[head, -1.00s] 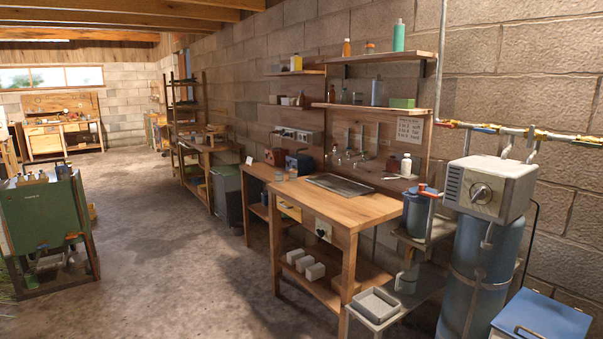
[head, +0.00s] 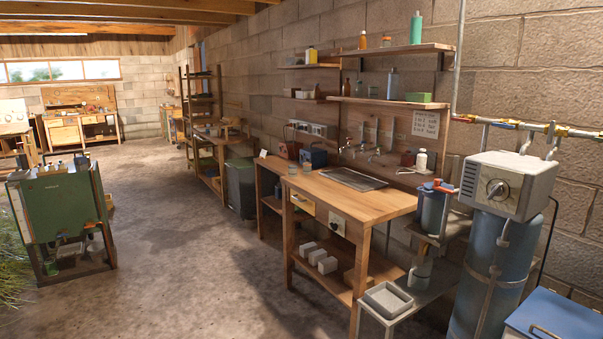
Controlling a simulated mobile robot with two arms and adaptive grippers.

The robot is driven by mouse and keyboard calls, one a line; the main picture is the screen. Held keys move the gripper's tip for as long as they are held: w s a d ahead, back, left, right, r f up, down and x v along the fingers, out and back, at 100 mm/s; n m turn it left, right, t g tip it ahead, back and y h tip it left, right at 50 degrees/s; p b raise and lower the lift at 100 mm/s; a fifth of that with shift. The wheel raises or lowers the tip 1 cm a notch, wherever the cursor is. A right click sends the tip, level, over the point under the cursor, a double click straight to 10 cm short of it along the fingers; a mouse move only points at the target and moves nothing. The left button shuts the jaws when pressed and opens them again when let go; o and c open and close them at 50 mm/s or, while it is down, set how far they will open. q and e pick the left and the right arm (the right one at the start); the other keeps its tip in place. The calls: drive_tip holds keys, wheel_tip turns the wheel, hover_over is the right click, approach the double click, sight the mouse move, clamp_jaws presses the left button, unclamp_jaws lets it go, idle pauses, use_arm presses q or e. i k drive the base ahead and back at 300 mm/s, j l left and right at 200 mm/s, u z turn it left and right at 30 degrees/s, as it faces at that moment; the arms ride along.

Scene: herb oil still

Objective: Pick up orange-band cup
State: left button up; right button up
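I cannot make out an orange band on any cup in the head view. Two small clear cups, one at left (head: 292,168) and one at right (head: 307,166), stand on the back left part of the wooden workbench (head: 375,203). They are too small to tell their markings. Neither of my grippers shows in the view.
A steel sink (head: 352,180) is set in the bench. A grey tray (head: 387,299) and a blue tank (head: 487,270) stand in front right. A green cabinet (head: 62,208) stands at left. The concrete floor (head: 185,260) between is clear.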

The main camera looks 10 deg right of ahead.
sight(307, 166)
drive_tip(key=i+u, duration=0.3)
drive_tip(key=i, duration=1.85)
